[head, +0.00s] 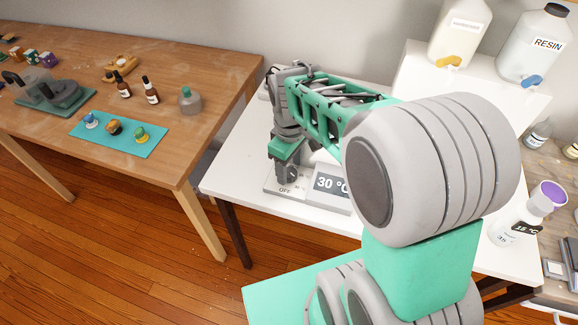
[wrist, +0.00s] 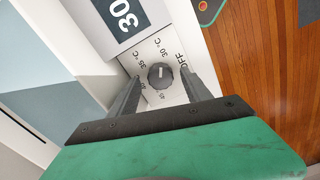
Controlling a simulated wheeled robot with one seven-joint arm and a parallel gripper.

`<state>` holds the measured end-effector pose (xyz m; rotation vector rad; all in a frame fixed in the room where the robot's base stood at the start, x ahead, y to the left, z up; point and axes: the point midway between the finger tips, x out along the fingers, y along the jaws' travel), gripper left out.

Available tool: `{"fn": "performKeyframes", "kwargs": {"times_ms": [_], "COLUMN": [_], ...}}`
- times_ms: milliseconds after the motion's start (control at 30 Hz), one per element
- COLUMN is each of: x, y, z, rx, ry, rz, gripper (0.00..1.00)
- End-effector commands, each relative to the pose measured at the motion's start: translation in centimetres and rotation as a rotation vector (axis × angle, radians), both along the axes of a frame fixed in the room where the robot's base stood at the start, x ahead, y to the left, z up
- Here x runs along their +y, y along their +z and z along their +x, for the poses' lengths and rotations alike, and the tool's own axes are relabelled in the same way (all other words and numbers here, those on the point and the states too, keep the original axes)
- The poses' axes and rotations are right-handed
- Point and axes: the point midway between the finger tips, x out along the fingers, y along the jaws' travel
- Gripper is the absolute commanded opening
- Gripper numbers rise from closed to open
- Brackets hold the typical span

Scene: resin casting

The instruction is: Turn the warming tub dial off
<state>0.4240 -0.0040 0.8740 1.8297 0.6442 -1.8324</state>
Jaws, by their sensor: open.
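The warming tub dial (wrist: 160,76) is a dark grey round knob with a light pointer mark, on a white panel (wrist: 150,55). Around it are printed OFF on the right, 30 °C above and higher temperatures to the left. The mark points roughly up, towards 30 °C. My gripper (wrist: 161,79) is open, one finger on each side of the dial; I cannot tell whether they touch it. The display (wrist: 120,15) beside it reads 30, and shows 30 °C in the head view (head: 330,184). There my gripper (head: 287,178) is over the panel and mostly hides the dial.
The panel is on a white table (head: 235,180). A resin jug (head: 535,50) and another jug (head: 460,35) stand on a raised white box behind my arm. A white bottle (head: 515,228) stands at right. A wooden table (head: 165,130) with bottles and a teal mat is at left.

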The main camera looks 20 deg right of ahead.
Motion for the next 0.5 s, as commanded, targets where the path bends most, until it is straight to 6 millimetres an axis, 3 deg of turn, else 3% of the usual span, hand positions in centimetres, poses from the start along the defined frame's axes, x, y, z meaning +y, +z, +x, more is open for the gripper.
{"fn": "performKeyframes", "kwargs": {"times_ms": [333, 500], "x": [0.13, 0.14], "y": [-0.89, -0.87], "z": [0.0, -0.01], "rx": [-0.001, -0.001], "ry": [0.004, 0.004], "rz": [0.0, 0.0], "gripper": [0.56, 0.42]}}
